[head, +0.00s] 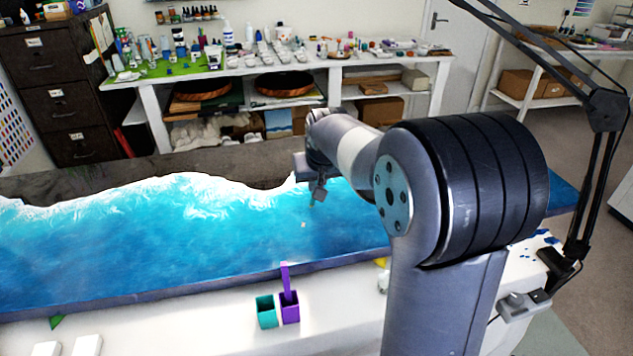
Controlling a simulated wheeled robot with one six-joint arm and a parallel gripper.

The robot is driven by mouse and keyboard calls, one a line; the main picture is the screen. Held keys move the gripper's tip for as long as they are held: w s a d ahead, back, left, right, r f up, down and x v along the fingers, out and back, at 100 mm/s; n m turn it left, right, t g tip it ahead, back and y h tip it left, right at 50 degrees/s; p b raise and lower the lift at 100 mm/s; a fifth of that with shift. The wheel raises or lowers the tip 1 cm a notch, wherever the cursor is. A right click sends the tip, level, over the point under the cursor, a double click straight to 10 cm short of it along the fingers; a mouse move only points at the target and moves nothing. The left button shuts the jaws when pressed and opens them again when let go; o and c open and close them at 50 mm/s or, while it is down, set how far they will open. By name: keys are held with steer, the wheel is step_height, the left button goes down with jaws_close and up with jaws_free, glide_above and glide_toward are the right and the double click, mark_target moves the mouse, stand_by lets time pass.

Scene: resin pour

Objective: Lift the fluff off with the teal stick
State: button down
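My gripper (318,188) is above the right part of the blue resin slab (130,240), small in view and partly hidden by my own arm. A short, thin greenish piece points down from its fingers and looks like the lower end of the teal stick (312,204). The fingers appear shut on it. A small pale speck, likely the fluff (304,225), lies on the blue surface just nearer the camera than the stick's tip. The tip looks apart from the speck; its height over the resin is hard to tell.
A teal holder (266,312), seemingly empty, stands on the white bench (190,325) beside a purple holder (289,308) with a purple stick (285,277) upright in it. A black lamp arm (590,180) stands at the right. Cluttered shelves (325,75) are behind the slab.

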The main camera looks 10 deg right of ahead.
steer(key=shift+f, duration=0.35)
stand_by(0.3)
steer(key=shift+r, duration=0.1)
steer(key=shift+r+p, duration=2.25)
steer(key=shift+r, duration=0.75)
